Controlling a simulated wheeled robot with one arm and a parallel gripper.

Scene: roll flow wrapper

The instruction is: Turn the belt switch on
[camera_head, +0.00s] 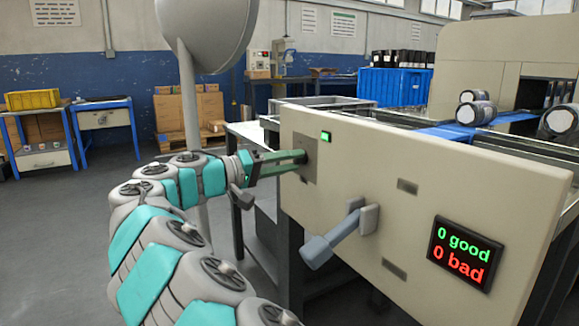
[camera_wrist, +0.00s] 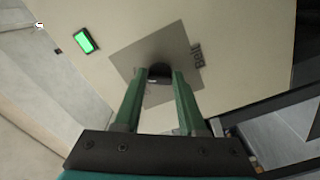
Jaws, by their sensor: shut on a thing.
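The belt switch (camera_wrist: 159,72) is a small dark knob on a grey square plate (camera_wrist: 187,58) on the machine's beige front panel. A short dark label is printed beside the knob. My gripper (camera_wrist: 159,78) has its two green fingers on either side of the knob and is shut on it. In the head view my gripper (camera_head: 303,157) reaches the grey plate (camera_head: 311,172) from the left, and the knob is hidden there by the fingers. A green lamp (camera_head: 326,136) above the plate is lit; it also shows in the wrist view (camera_wrist: 84,40).
A grey lever (camera_head: 332,236) sticks out of the panel to the right of my gripper. A display (camera_head: 465,254) reads 0 good and 0 bad. The floor (camera_head: 90,215) at the left is clear.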

